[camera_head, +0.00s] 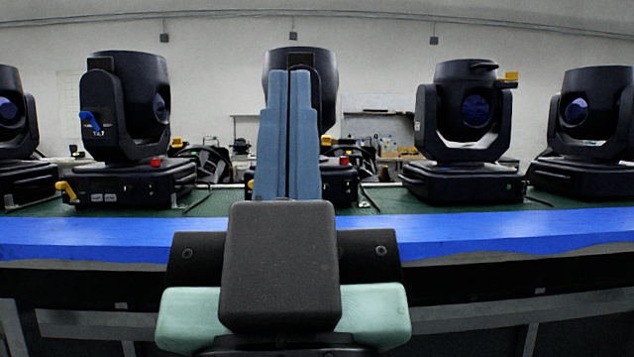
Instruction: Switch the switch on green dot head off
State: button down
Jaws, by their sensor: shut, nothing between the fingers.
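Several black moving-head lights stand in a row: one at the far left (12,112), one left of centre (130,80), one in the middle (325,65), one right of centre (427,125) and one at the far right (600,85). My gripper (289,74) has long blue-grey fingers, shut together and empty. They point away from me and overlap the middle head in the picture, hiding much of it. I cannot tell whether they touch it. No switch can be clearly told.
The heads stand on a green bench top (400,200) with a blue front edge (500,232). The left-of-centre head has a blue lever (90,122), a yellow lever (66,191) and a red part (156,162). Bare bench shows between the heads.

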aim_at(347, 184)
jog(key=i+l+z, duration=0.25)
jog(key=i, duration=0.3)
jog(key=i+z, duration=0.3)
jog(key=i, duration=0.2)
